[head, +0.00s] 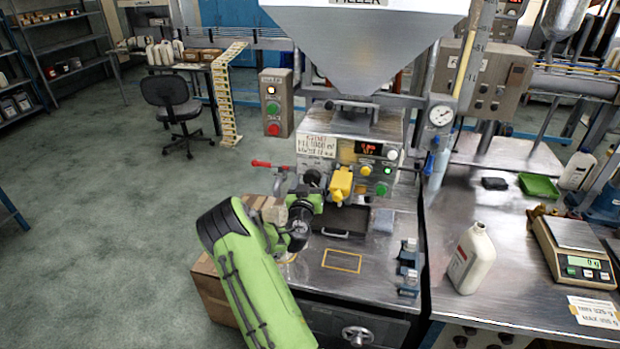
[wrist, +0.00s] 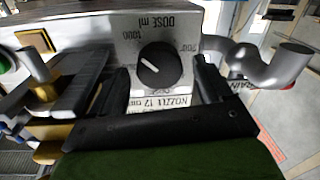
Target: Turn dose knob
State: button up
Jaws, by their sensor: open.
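The dose knob (wrist: 160,65) is a round black knob with a white pointer line toward its upper left. It sits on the grey filler panel (wrist: 100,27) under the printed words "DOSE ml". In the wrist view my gripper (wrist: 160,84) is open, with one dark finger left of the knob and one right of it. I cannot tell whether either finger touches it.
A yellow nozzle part (head: 341,184) projects just right of my gripper. A lever with a red grip (head: 262,164) sticks out to the left. A metal pipe (wrist: 270,65) lies right of the fingers. A white bottle (head: 472,258) and a scale (head: 575,250) stand on the right bench.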

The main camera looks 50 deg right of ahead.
jog(key=c, duration=1)
jog(key=shift+c, duration=0.2)
jog(key=shift+n, duration=0.3)
